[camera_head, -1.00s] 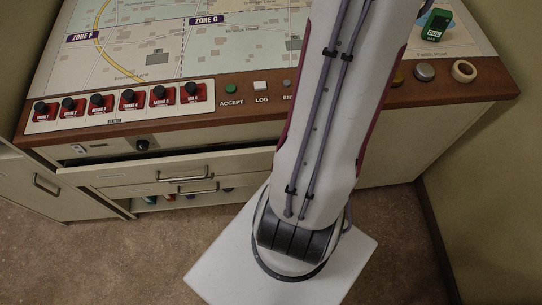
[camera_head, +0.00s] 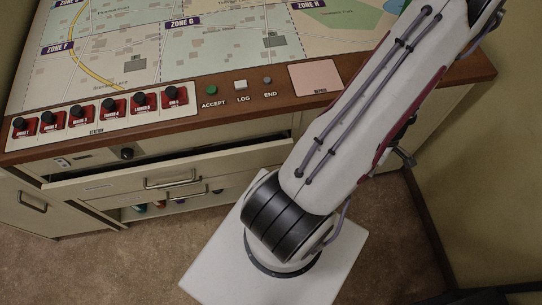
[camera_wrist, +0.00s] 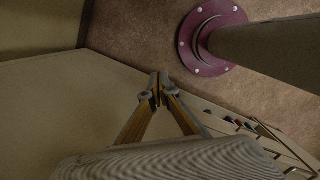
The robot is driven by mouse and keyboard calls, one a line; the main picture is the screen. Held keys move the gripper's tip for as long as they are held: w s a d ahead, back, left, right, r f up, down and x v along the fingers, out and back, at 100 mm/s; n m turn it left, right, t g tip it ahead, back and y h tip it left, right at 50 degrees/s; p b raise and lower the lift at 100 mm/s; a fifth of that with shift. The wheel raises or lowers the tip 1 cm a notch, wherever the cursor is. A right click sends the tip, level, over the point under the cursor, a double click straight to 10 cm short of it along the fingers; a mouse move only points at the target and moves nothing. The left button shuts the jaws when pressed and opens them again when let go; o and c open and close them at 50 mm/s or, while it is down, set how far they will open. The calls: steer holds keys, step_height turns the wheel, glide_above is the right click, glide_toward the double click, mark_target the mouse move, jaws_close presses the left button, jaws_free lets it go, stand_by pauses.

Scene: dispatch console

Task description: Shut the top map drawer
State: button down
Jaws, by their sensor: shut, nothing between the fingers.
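The top map drawer (camera_head: 108,186) is a cream front under the console's desk edge, with a metal bar handle (camera_head: 172,183). It stands pulled out, with a dark gap above its front. Its right end is near my arm. In the wrist view my gripper (camera_wrist: 158,88) is shut and empty, its yellowish fingers meeting at the tips. It is beside a plain cream cabinet panel, apart from the drawer handle. In the head view my forearm hides most of the gripper.
The wooden console (camera_head: 200,122) carries a map, red switch blocks (camera_head: 113,107) and buttons. A pink pad (camera_head: 315,78) lies right of the buttons. A lower handle (camera_head: 189,198) and a left cabinet door (camera_head: 30,203) are below. Carpet (camera_head: 110,265) is clear at front left.

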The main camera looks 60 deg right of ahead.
steer(key=a+f+n+t, duration=0.4)
steer(key=a+f, duration=0.2)
steer(key=f, duration=0.4)
steer(key=w+a+f+n+t, duration=0.3)
steer(key=w+a+f+t, duration=0.1)
steer(key=w+a, duration=0.15)
steer(key=w+a+r+n+t, duration=0.3)
steer(key=w+r+n+t, duration=0.2)
steer(key=w+r+n, duration=0.1)
steer(key=w+a+r+n+t, duration=0.4)
steer(key=w+r+n+t, duration=0.2)
steer(key=r, duration=0.1)
steer(key=shift+w+r+n, duration=0.2)
steer(key=shift+n, duration=0.1)
steer(key=shift+w, duration=0.1)
glide_toward(247, 152)
steer(key=shift+w+a, duration=1.45)
steer(key=shift+w, duration=0.05)
steer(key=shift+w+d+f, duration=0.15)
steer(key=shift+w+d, duration=1.1)
steer(key=shift+d, duration=0.15)
